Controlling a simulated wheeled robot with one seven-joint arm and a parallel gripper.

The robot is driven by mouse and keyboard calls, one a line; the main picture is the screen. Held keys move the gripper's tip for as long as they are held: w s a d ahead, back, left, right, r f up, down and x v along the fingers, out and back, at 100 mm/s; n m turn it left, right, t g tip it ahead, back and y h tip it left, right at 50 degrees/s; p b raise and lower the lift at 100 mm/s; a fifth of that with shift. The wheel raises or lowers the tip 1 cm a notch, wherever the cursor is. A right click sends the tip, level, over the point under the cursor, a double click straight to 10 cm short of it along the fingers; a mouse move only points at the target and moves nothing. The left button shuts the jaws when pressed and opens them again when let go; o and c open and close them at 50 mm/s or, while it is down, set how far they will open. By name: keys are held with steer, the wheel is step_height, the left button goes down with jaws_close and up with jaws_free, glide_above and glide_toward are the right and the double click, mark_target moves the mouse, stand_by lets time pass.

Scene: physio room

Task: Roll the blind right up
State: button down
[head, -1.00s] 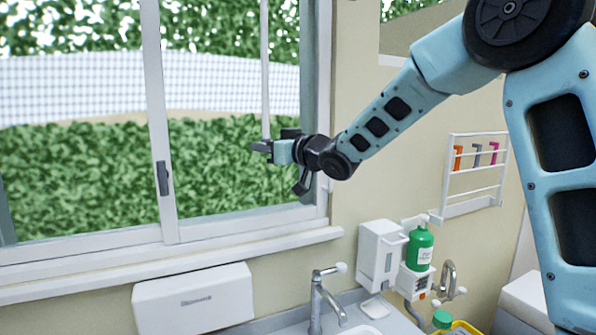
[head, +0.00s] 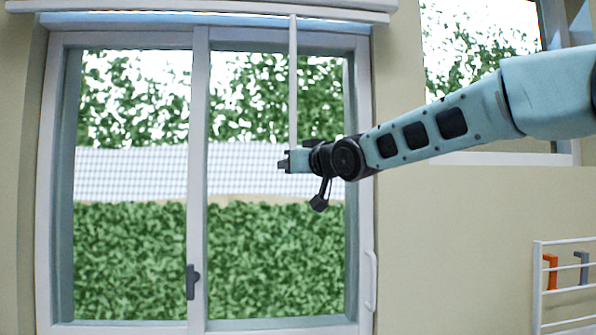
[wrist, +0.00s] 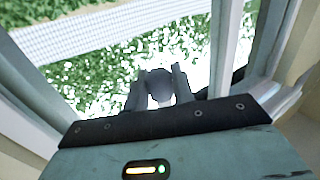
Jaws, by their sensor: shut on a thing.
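The blind's long white housing (head: 150,17) runs across the top of the window in the head view, with a thin pale strip along its underside. The panes below are uncovered. A thin white wand (head: 293,85) hangs straight down from the housing in front of the right pane. My gripper (head: 284,162) is at the wand's lower end, shut on it. In the wrist view, a rounded grey end of the wand (wrist: 160,85) sits between the two fingers (wrist: 158,92). The fingers partly hide the wand's end.
The window's middle post has a dark latch (head: 192,282). A white handle (head: 371,280) is on the right frame. A white wall rack (head: 568,285) with coloured items is at lower right. The space left of my gripper is clear.

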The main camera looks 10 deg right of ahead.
steer(key=shift+r, duration=0.5)
steer(key=c, duration=1.4)
jaws_free()
steer(key=shift+o, duration=1)
steer(key=shift+f, duration=0.2)
steer(key=shift+s+d+f, duration=0.1)
steer(key=shift+s+d, duration=0.3)
steer(key=shift+s, duration=0.1)
steer(key=v, duration=1.6)
steer(key=shift+s, duration=0.2)
steer(key=shift+a, duration=0.1)
